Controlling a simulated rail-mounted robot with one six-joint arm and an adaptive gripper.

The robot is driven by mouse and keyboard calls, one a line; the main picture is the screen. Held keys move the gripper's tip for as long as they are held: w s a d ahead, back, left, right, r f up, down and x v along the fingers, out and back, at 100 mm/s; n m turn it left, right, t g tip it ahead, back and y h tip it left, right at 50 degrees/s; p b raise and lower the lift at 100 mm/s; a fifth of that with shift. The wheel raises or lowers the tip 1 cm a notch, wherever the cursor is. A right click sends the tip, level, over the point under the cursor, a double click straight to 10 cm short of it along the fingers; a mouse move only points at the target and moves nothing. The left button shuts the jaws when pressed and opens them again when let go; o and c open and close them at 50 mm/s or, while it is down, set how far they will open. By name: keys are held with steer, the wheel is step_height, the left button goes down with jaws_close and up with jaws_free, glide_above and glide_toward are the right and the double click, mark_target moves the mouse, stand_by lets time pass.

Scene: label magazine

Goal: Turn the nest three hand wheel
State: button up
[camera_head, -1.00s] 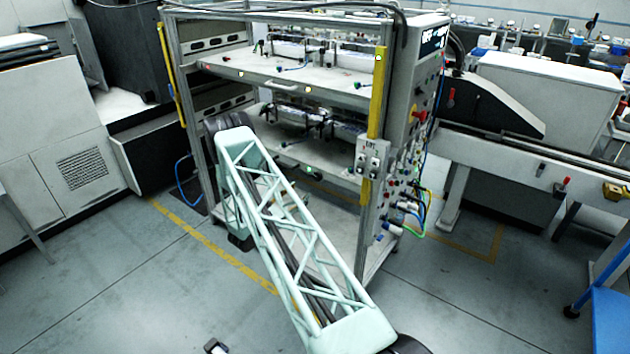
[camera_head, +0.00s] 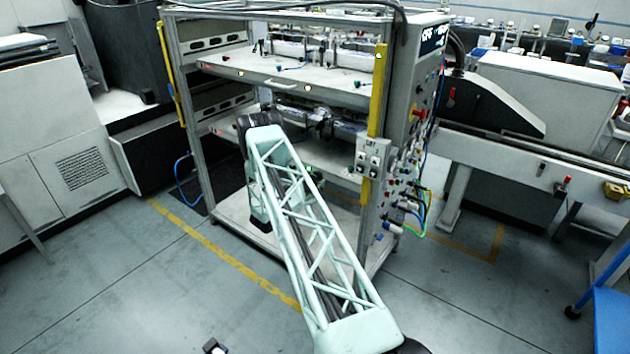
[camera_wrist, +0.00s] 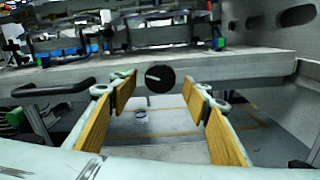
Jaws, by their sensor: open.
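In the wrist view a round black hand wheel (camera_wrist: 161,79) with a pale mark sits at the front edge of a grey shelf (camera_wrist: 235,65). No label shows which nest it belongs to. My gripper (camera_wrist: 158,92) is open, with a yellow-brown pad on each side of the wheel in the picture. I see no contact, and how far the fingertips are from the wheel in depth is unclear. In the head view my lattice arm covers part of the rack (camera_head: 377,90), and the gripper and this wheel cannot be made out there.
A black bar handle (camera_wrist: 52,90) stands out from the shelf front at left in the wrist view. Nest mechanisms (camera_wrist: 110,33) sit on the shelf. In the head view a control panel (camera_head: 408,95) with buttons and cables flanks the rack at right. Floor is open in front.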

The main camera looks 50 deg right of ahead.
steer(key=shift+d, duration=0.75)
steer(key=c, duration=0.9)
steer(key=shift+n+b, duration=0.3)
steer(key=shift+n, duration=0.2)
steer(key=n+b, duration=0.1)
steer(key=n, duration=0.2)
steer(key=shift+s+n+b, duration=0.1)
steer(key=shift+n+b, duration=0.45)
steer(key=shift+n, duration=1.25)
